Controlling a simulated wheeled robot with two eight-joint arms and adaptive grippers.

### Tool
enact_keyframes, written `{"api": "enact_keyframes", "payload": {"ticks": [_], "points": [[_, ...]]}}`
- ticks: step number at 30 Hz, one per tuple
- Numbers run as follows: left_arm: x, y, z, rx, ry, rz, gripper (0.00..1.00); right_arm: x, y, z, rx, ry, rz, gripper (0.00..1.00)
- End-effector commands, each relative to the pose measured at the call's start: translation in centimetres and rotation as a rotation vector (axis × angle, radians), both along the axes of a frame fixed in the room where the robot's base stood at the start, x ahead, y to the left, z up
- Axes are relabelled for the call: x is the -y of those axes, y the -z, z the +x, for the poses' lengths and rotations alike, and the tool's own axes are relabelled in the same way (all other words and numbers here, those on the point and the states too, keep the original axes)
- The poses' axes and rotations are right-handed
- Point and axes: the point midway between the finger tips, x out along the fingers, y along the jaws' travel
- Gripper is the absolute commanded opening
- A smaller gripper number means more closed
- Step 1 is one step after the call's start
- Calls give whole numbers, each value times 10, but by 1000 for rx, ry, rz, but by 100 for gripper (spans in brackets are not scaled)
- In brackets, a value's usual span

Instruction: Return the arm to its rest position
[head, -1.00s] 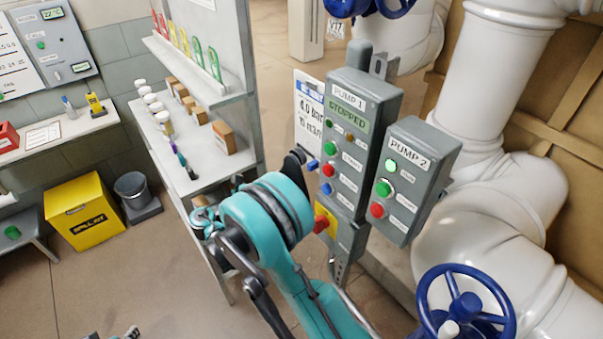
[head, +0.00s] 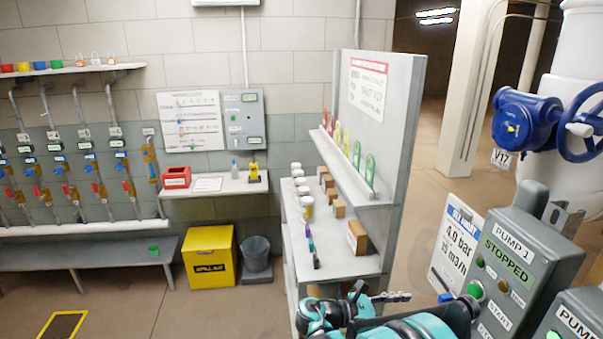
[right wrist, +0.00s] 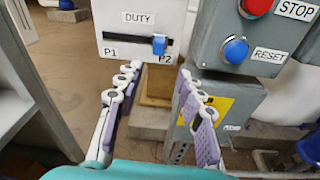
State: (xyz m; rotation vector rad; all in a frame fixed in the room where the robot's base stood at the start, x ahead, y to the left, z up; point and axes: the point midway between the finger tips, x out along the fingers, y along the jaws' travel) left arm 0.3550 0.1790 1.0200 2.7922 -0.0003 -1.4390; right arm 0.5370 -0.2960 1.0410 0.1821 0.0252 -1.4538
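My right gripper (head: 392,297) shows in the head view at the bottom, left of the Pump 1 panel (head: 520,262), on my teal arm. In the right wrist view my right gripper (right wrist: 157,80) is open, its two fingers apart with nothing between them. Beyond the fingertips is a white DUTY plate (right wrist: 122,38) with a blue selector (right wrist: 159,45) at the P2 end. The selector looks clear of the fingers. My left gripper is in neither view now.
The Pump 2 panel (head: 578,318) and the blue V17 valve (head: 525,125) are at right. A grey shelf unit (head: 400,150) with jars and boxes stands left of the panels. A yellow bin (head: 210,258) and bucket (head: 257,255) stand farther left. Floor lies open at lower left.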

Motion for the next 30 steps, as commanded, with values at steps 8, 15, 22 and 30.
{"api": "enact_keyframes", "payload": {"ticks": [8,15,22,30], "points": [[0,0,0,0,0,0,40,11,-1,-45,384,13,507,38],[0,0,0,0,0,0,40,-24,12,-103,781,205,986,38],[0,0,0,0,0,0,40,-77,20,-155,1155,543,1404,38],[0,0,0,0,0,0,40,-115,21,-180,1392,861,1653,38]]}}
